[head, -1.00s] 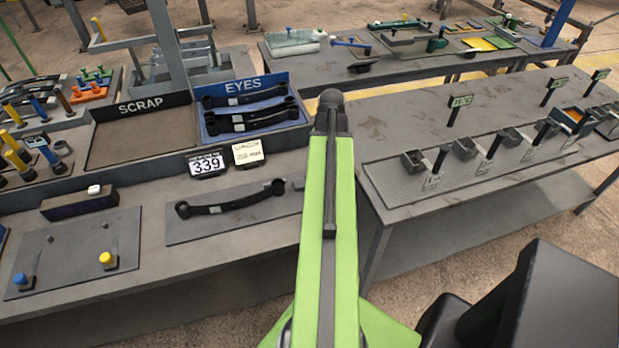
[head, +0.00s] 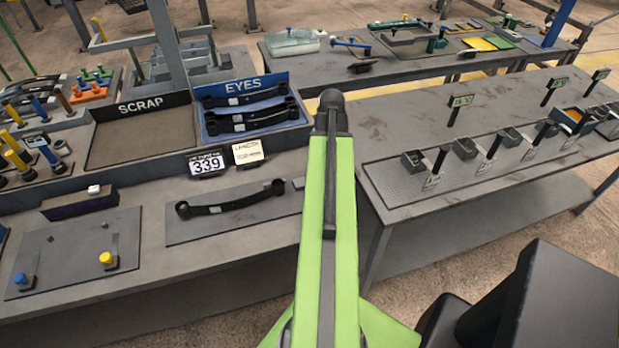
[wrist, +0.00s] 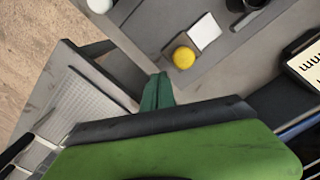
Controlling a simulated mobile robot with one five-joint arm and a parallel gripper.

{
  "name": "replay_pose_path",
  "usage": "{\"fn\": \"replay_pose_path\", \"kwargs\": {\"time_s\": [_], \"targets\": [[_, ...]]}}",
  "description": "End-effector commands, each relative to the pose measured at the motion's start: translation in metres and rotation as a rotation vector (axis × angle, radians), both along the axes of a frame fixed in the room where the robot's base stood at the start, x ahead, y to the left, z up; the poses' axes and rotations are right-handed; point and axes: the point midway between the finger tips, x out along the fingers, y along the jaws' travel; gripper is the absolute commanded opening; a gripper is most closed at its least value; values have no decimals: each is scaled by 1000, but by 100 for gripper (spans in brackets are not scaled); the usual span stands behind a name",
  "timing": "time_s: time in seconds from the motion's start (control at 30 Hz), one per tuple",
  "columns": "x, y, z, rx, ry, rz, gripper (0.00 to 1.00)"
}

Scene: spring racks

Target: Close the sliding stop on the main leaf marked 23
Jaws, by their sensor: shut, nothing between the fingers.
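I cannot find a leaf marked 23, and no number 23 is legible. A dark leaf (head: 230,200) with an eye at each end lies on a grey mat on the left bench. A yellow knob (head: 106,259) and a blue knob (head: 21,280) stand on a plate at its left. In the wrist view, my gripper (wrist: 158,90) has its green fingers shut and empty. Its tips show just below and left of a yellow knob (wrist: 183,57) beside a white label (wrist: 204,31); they look apart. My gripper is hidden in the head view. I cannot tell which part is the sliding stop.
A blue EYES bin (head: 245,84) holds several dark leaves beside the SCRAP tray (head: 140,142). A 339 sign (head: 207,163) stands in front. The right bench (head: 400,110) carries a plate with several small grey boxes and dark handles. A gap separates the benches.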

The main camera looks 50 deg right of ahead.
Motion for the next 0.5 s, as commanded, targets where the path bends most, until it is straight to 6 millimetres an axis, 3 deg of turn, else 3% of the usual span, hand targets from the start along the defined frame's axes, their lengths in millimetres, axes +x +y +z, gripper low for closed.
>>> {"fn": "replay_pose_path", "kwargs": {"time_s": [0.5], "targets": [[0,0,-21,0,0,0,0]]}}
